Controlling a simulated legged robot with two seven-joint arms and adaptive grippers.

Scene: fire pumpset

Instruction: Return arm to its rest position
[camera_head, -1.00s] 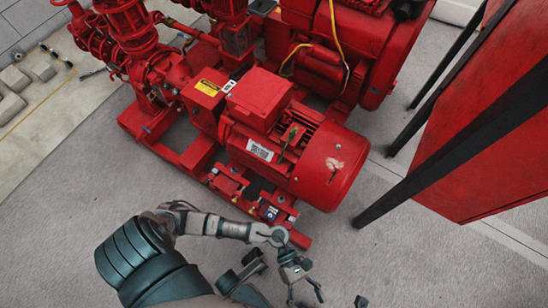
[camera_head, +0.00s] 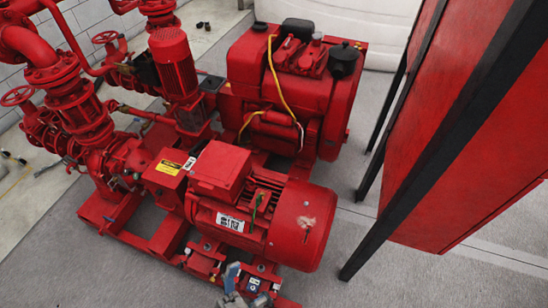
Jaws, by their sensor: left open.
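Only a small grey-blue tip of my left gripper (camera_head: 232,284) shows at the bottom edge of the head view. It appears in front of the near end of the red pump base (camera_head: 205,262), and I cannot tell if they touch. It is open, and I see nothing held in it. The rest of my left arm is below the frame. My right gripper is not in view.
The red motor (camera_head: 300,225) and the red engine (camera_head: 295,95) stand on the pump set, with red pipes and valves (camera_head: 75,110) at left. A red cabinet (camera_head: 460,150) on black legs stands at right. Grey floor (camera_head: 90,265) is clear at lower left.

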